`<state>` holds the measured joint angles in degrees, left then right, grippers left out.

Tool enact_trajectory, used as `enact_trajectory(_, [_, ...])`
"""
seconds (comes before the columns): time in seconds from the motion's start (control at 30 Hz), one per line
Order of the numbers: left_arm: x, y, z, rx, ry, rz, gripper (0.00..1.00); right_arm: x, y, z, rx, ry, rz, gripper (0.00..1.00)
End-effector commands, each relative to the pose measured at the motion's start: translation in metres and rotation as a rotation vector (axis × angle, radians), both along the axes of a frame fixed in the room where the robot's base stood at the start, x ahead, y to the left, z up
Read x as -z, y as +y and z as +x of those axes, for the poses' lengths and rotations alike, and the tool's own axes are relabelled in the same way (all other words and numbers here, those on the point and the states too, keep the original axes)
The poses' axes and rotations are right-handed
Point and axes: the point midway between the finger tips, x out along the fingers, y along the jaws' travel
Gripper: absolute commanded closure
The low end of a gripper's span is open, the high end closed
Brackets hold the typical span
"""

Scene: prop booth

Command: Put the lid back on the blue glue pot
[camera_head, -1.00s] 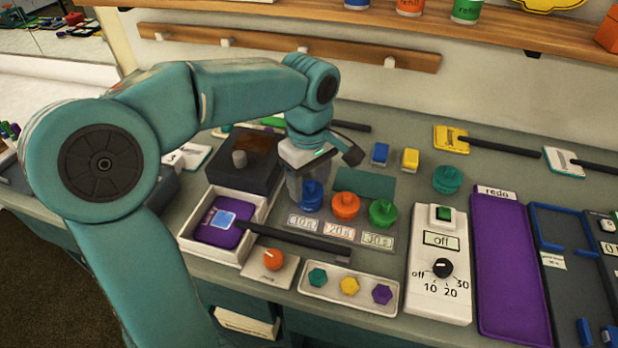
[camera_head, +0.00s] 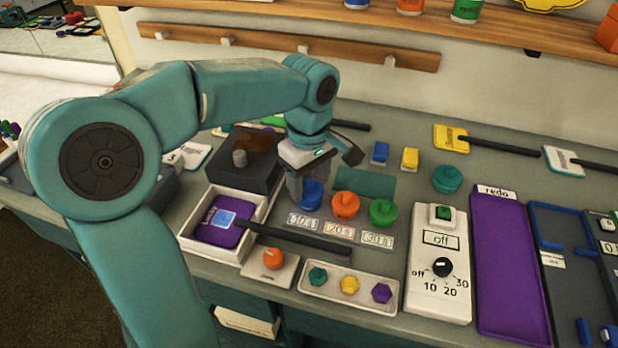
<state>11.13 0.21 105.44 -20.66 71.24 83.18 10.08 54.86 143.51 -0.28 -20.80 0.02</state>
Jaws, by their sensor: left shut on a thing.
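The blue glue pot (camera_head: 313,198) stands at the left of a row with an orange pot (camera_head: 345,205) and a green pot (camera_head: 383,213), both lidded with knobs. My left gripper (camera_head: 303,188) is directly over the blue pot, pointing down, shut on the blue lid. The fingers hide most of the lid and its knob, so I cannot tell whether the lid is seated on the rim. My right gripper is not in view.
Number labels (camera_head: 335,232) lie in front of the pots. A dark-handled brush (camera_head: 300,239) crosses from the white box (camera_head: 188,236). A dark box (camera_head: 232,178) stands left of the gripper. A teal pot (camera_head: 447,179) stands to the right, and a white timer box (camera_head: 437,285) stands in front.

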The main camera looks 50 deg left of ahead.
Motion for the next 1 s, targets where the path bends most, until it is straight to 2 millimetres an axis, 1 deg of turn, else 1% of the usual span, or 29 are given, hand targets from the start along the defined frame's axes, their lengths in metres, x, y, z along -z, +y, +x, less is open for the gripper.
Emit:
enact_trajectory(0.87, [0.0014, 0.0001, 0.0003, 0.000, 0.000, 0.000, 0.71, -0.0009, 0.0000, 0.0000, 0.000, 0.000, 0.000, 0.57])
enact_trajectory(0.9, [0.0014, 0.0001, 0.0003, 0.000, 0.000, 0.000, 0.29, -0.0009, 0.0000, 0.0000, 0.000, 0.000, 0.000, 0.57])
enact_trajectory(0.93, [0.0013, 0.0001, 0.0003, 0.000, 0.000, 0.000, 0.20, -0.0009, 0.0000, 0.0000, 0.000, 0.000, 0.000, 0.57])
enact_trajectory(0.97, [0.0013, 0.0001, 0.0003, 0.000, 0.000, 0.000, 0.13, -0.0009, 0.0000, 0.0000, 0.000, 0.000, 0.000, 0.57])
enact_trajectory(1.0, [0.0013, 0.0001, 0.0003, 0.000, 0.000, 0.000, 0.13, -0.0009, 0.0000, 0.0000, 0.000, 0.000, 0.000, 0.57])
